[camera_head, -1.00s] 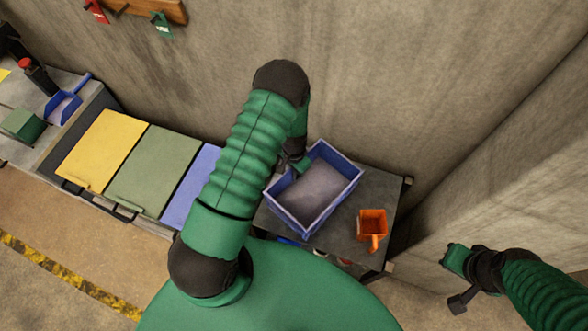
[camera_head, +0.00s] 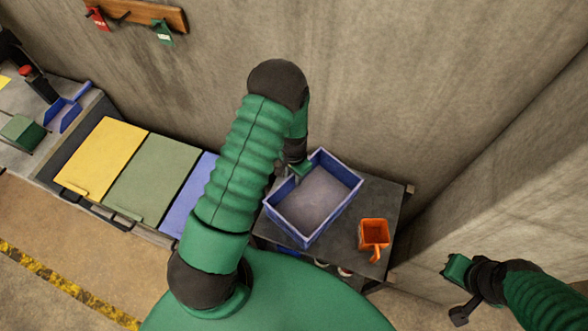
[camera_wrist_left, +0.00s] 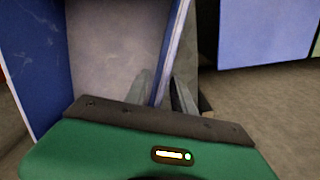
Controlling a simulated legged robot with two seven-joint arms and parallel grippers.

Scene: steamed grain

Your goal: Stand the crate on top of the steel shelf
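The crate (camera_head: 335,215) is a blue open box with a greyish inside, standing upright on a dark grey table-like top (camera_head: 388,200). I cannot tell whether this top is the steel shelf. My left gripper (camera_head: 301,170) is at the crate's back left wall. In the left wrist view, the left gripper's grey fingers (camera_wrist_left: 163,92) lie on both sides of the crate's wall (camera_wrist_left: 172,50), close against it; their tips are partly hidden. My right gripper (camera_head: 455,268) is off to the lower right, away from the crate; its fingers do not show clearly.
An orange scoop (camera_head: 373,234) stands on the same top, right of the crate. Yellow (camera_head: 103,158), green (camera_head: 150,183) and blue lidded bins line the wall at left. Concrete walls stand behind and at right. Red and green tags hang from a wooden rail (camera_head: 140,12).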

